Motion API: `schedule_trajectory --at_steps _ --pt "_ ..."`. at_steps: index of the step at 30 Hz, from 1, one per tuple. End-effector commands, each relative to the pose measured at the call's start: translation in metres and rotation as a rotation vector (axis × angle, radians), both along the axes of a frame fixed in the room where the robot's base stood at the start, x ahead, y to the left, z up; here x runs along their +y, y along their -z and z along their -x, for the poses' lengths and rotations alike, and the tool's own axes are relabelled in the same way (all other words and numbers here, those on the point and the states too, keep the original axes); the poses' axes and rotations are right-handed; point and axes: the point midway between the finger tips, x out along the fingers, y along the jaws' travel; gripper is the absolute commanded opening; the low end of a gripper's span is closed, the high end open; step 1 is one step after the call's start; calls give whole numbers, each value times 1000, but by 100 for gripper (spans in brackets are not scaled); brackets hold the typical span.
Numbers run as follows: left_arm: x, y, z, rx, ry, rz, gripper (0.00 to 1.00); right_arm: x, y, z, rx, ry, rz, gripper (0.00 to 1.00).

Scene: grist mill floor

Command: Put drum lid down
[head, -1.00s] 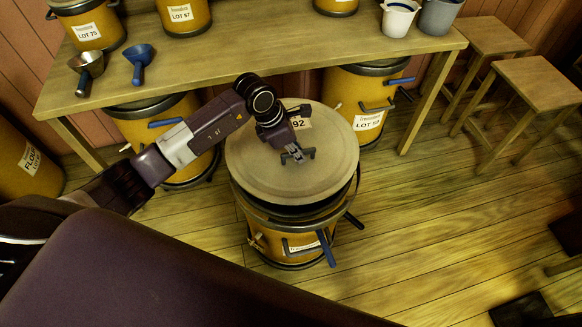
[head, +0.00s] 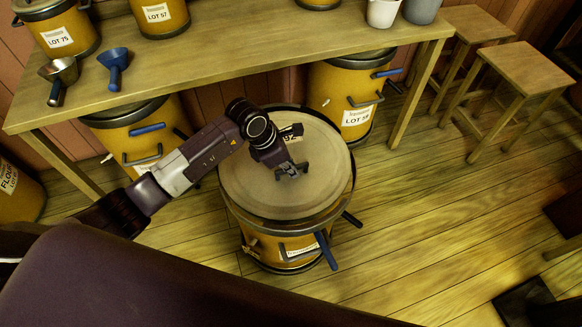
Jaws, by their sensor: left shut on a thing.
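The drum lid (head: 262,195) is a round, tan disc with a label near its far edge. It lies level on top of the yellow drum (head: 265,248), within the dark rim; whether it is fully seated is hard to tell. My left gripper (head: 292,173) is over the middle of the lid, shut on its small dark handle, which the fingers partly hide. A blue-handled lever (head: 326,250) hangs at the drum's front right, with a dark one beside it. My right gripper is not in view.
A wooden table (head: 220,65) stands behind, with several small drums, two scoops or funnels (head: 116,68) and two buckets (head: 382,12) on it. Yellow drums (head: 335,85) stand beneath. Two stools (head: 525,68) are at right. The plank floor (head: 430,220) right of the drum is clear.

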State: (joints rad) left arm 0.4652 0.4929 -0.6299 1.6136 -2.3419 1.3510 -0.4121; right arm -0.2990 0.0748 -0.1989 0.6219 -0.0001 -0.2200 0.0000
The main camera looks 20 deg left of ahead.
Motion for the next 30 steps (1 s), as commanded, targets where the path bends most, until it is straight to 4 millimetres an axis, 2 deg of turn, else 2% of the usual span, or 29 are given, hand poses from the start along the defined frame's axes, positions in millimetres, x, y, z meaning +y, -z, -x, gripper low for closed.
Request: schedule_trajectory --at_steps 2,3,7,15,19,23,30 --pt "1 2 -2 -5 -1 -1 0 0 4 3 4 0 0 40" --pt "1 3 0 0 -1 -1 11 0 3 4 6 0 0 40" --pt "1 3 0 0 -1 -1 25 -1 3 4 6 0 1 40" --pt "1 2 0 0 0 -1 25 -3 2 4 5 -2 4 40" --pt "0 -5 0 1 -1 -1 25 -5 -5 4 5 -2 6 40" --pt "7 -23 3 -1 -1 -3 25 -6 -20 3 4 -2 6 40" --pt "20 -66 14 -1 0 -4 25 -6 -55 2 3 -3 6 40"
